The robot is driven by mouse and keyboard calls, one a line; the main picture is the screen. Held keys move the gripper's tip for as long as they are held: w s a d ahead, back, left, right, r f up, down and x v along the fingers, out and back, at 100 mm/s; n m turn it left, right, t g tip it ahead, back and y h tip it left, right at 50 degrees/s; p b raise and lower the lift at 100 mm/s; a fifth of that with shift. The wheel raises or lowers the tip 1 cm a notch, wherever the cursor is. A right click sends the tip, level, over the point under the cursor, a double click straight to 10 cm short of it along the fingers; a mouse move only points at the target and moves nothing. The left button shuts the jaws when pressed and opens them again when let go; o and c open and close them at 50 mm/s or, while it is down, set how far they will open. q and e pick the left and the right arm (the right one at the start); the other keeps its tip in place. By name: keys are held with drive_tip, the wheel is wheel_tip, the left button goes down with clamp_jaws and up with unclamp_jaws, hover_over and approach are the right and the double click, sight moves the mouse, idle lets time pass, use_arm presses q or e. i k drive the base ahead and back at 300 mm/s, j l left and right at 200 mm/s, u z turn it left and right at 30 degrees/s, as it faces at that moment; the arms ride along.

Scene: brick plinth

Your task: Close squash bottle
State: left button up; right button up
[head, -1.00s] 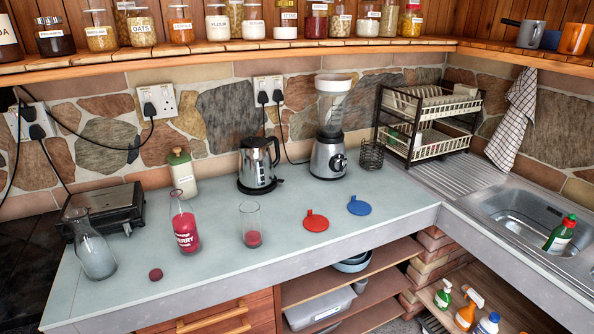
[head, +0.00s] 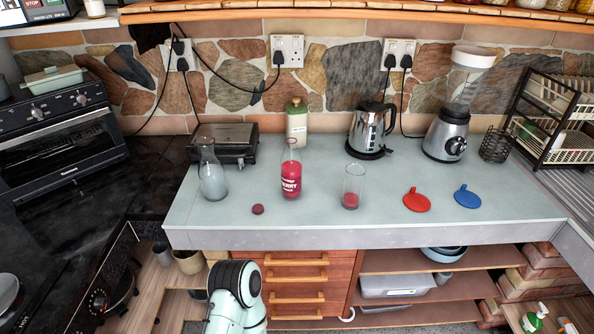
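The squash bottle (head: 291,172) stands upright on the pale worktop, clear with red squash and a label ending in "ERRY". Its top looks uncapped. A small dark red cap (head: 258,209) lies on the worktop to the left of the bottle and nearer the front edge, apart from it. Part of my own pale arm shows at the bottom, below the worktop front. Neither of my grippers shows in this view.
A carafe (head: 212,172) stands left of the bottle, a glass with red liquid (head: 352,187) right of it. A grill (head: 224,142), green-lidded jar (head: 297,122) and kettle (head: 371,131) stand behind. The front strip is mostly clear.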

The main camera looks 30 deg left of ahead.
sight(291, 160)
drive_tip(key=u, duration=1.45)
